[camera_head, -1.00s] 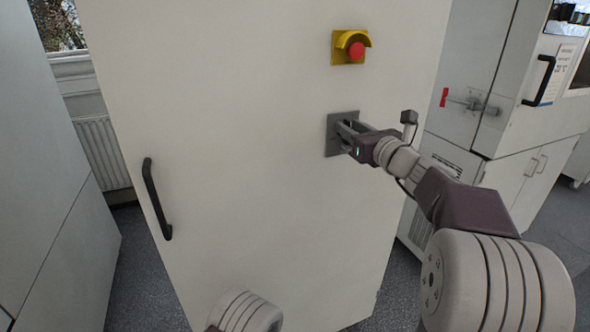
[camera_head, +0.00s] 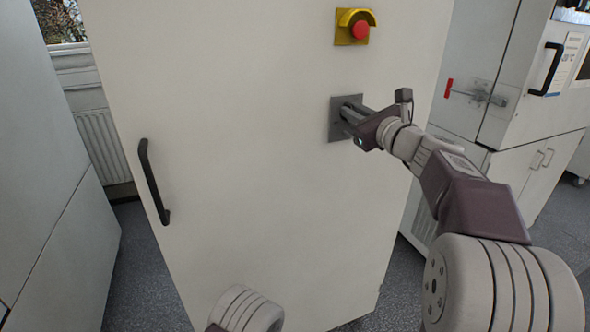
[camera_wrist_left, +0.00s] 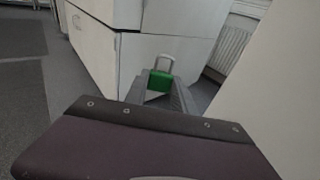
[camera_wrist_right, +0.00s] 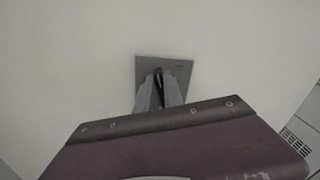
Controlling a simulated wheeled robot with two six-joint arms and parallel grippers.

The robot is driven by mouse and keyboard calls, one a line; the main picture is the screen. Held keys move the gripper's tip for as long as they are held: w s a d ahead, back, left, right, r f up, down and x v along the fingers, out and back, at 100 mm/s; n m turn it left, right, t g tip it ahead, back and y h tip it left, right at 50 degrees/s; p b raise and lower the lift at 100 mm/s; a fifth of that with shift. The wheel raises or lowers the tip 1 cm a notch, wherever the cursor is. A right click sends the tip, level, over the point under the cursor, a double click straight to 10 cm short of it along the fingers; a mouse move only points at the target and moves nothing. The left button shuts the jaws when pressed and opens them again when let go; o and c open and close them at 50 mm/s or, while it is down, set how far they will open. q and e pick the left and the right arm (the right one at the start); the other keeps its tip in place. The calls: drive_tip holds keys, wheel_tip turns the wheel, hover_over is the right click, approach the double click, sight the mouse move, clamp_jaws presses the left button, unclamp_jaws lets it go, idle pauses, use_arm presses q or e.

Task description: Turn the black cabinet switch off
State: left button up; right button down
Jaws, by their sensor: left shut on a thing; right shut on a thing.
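The black switch (camera_wrist_right: 158,75) sits on a grey square plate on the white cabinet door. In the head view, the plate (camera_head: 335,130) is below the emergency stop. My right gripper (camera_head: 347,108) is at the plate, its fingers shut on the switch. The right wrist view shows the two fingers (camera_wrist_right: 160,88) on either side of the switch, which looks close to upright there; the fingers hide part of it. My left gripper (camera_wrist_left: 161,92) is shut on a green padlock (camera_wrist_left: 160,81) with a grey shackle. In the head view only part of my left arm shows, at the bottom.
A red emergency stop button (camera_head: 361,30) on a yellow base (camera_head: 345,38) is above the switch. A black door handle (camera_head: 152,182) is at the left of the cabinet door (camera_head: 250,150). Grey cabinets stand at far left; a white unit (camera_head: 530,155) stands at right.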

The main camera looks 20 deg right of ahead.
drive_tip(key=shift+a+f+n+b, duration=0.2)
drive_tip(key=shift+f+n+b, duration=0.1)
drive_tip(key=shift+n+b, duration=1.85)
drive_tip(key=shift+a+f+n+b, duration=0.15)
drive_tip(key=shift+f+n+b, duration=0.15)
drive_tip(key=shift+n+b, duration=1.9)
drive_tip(key=shift+a+f+n+b, duration=0.25)
drive_tip(key=shift+n+b, duration=1.25)
drive_tip(key=shift+n, duration=1.55)
drive_tip(key=c, duration=1.5)
unclamp_jaws()
drive_tip(key=shift+o, duration=0.2)
drive_tip(key=shift+s, duration=0.15)
